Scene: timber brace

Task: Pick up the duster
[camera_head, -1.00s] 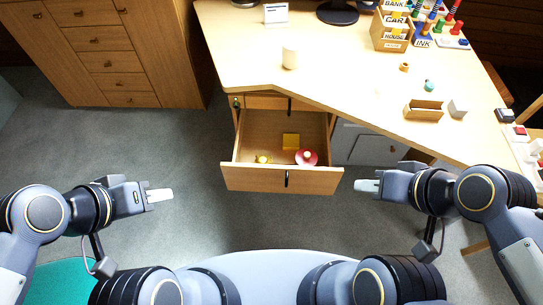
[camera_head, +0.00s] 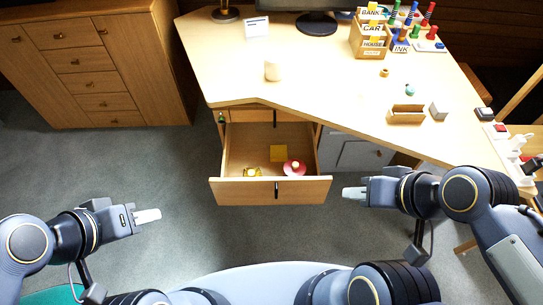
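No object here is clearly a duster. Nothing is visible in either.
The desk (camera_head: 330,85) carries a cup (camera_head: 272,70), a small wooden box (camera_head: 407,114), a grey block (camera_head: 438,110), a card holder (camera_head: 371,36) and a monitor (camera_head: 300,5). A wooden cabinet (camera_head: 130,70) stands at the left. The floor left of the drawer is clear.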

